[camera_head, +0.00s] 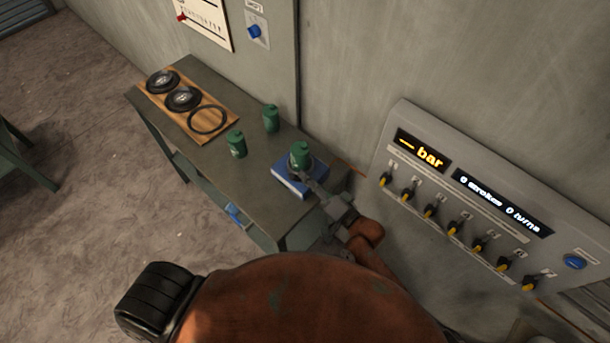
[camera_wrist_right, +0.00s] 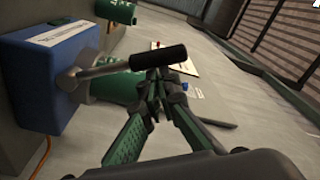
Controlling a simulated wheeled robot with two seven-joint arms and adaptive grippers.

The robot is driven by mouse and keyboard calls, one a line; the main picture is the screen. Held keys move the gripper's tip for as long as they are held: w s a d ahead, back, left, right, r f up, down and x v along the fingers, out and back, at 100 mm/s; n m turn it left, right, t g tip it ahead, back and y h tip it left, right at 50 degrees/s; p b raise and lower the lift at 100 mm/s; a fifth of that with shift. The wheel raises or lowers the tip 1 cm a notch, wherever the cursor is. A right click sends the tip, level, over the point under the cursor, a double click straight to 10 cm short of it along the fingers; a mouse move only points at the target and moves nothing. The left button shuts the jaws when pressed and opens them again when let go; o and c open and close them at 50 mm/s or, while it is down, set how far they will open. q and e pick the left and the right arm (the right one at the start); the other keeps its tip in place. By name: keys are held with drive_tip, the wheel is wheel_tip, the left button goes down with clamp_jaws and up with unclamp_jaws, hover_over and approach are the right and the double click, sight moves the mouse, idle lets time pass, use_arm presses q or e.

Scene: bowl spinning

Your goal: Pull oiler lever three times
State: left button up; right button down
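The oiler shows as a blue box with a green canister on it (camera_head: 301,157), at the right end of the table. In the right wrist view the blue box (camera_wrist_right: 48,75) has a white label, and a metal lever (camera_wrist_right: 103,69) with a black handle (camera_wrist_right: 160,57) comes out beside it. My right gripper (camera_head: 313,187) reaches to the oiler. In the right wrist view the fingertips (camera_wrist_right: 164,80) are close together, right at the black handle; whether they grip it is hidden. My left gripper is out of view.
Two green cans (camera_head: 270,119) (camera_head: 237,144) stand on the green table (camera_head: 195,73). A wooden board (camera_head: 224,97) holds round parts. A grey panel (camera_head: 390,137) at right reads "-- bar" and "0 strokes 0 turns", with several yellow-tipped levers. The wall is close behind.

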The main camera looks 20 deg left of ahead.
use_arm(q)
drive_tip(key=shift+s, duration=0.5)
use_arm(e)
drive_tip(key=v, duration=0.9)
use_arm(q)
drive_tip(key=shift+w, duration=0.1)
use_arm(e)
drive_tip(key=shift+d, duration=0.15)
